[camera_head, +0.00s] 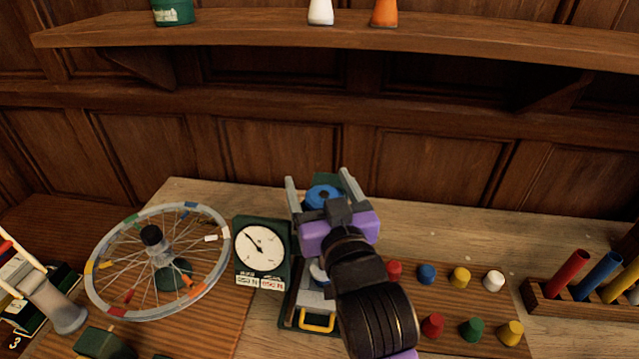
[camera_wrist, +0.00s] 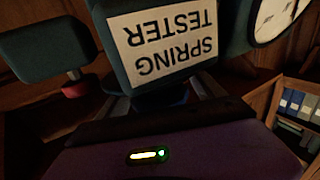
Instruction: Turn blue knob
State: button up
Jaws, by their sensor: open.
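The blue knob (camera_head: 323,196) sits on top of a dark green device behind the dial gauge's right side. My gripper (camera_head: 319,180) is open, with one grey finger on each side of the knob in the head view. Whether the fingers touch it cannot be told. My purple gripper body and black wrist hide much of the device. In the wrist view, a white label reading SPRING TESTER (camera_wrist: 162,40) appears upside down, close to the camera. The blue knob does not show clearly there.
The dial gauge (camera_head: 260,247) stands left of my gripper, beside a spoked wheel (camera_head: 133,282). A yellow handle (camera_head: 318,321) is low in front. Coloured pegs (camera_head: 427,274) and a rack of tubes (camera_head: 545,300) stand right. A shelf (camera_head: 240,31) runs above.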

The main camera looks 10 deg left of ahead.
jog(key=c, duration=1.4)
jog(key=shift+o, duration=0.2)
jog(key=shift+f+m+t+h+b, duration=0.15)
jog(key=shift+m+t+h+b, duration=0.2)
jog(key=shift+h, duration=0.25)
jog(key=shift+d+f+m+h+b, duration=0.15)
jog(key=shift+m+h+b, duration=0.6)
jog(key=shift+h+b, duration=0.35)
jog(key=shift+d+m+t+h+b, duration=0.15)
jog(key=shift+m+t+h+b, duration=0.25)
jog(key=shift+h+b, duration=0.4)
jog(key=shift+d+m+h, duration=0.15)
jog(key=shift+m+h, duration=0.15)
jog(key=shift+r, duration=0.2)
jog(key=o, duration=1.4)
jog(key=shift+c, duration=0.2)
